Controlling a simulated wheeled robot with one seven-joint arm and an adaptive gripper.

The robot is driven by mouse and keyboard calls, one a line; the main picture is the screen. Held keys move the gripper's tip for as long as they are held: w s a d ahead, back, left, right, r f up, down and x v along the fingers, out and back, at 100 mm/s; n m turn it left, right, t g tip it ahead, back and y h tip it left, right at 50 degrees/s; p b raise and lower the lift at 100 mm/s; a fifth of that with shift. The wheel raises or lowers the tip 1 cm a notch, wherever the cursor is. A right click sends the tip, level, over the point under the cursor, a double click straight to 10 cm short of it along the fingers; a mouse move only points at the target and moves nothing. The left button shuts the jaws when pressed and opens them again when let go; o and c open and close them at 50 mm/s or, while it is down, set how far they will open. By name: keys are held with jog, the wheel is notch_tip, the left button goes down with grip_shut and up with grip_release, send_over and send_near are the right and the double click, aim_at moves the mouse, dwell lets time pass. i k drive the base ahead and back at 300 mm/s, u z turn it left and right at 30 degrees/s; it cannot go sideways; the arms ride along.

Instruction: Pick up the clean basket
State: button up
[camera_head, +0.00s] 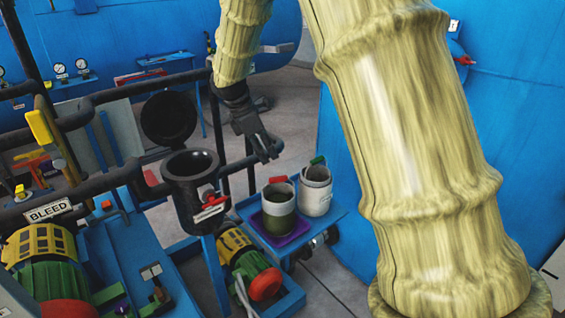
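Two bucket-like baskets stand on a blue cart right of centre. The right one (316,192) is pale grey-white and looks clean, with a green handle piece (318,160) at its rim. The left one (279,212) is pale above and dark green below, with a red handle piece (278,180). It stands on a purple tray (288,241). My gripper (268,156) hangs above and behind the baskets, to the upper left of the clean one and apart from both. It points down and seems to hold nothing. Its finger opening is too small to judge.
The black autoclave vessel (188,196) stands left of the cart, its round lid (168,118) raised behind. Dark pipes run across the left. Pump motors (250,262) sit low beside the cart. A blue wall or tank (345,170) rises close to the cart's right.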

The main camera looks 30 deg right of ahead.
aim_at(313, 175)
jog(key=z, duration=1.3)
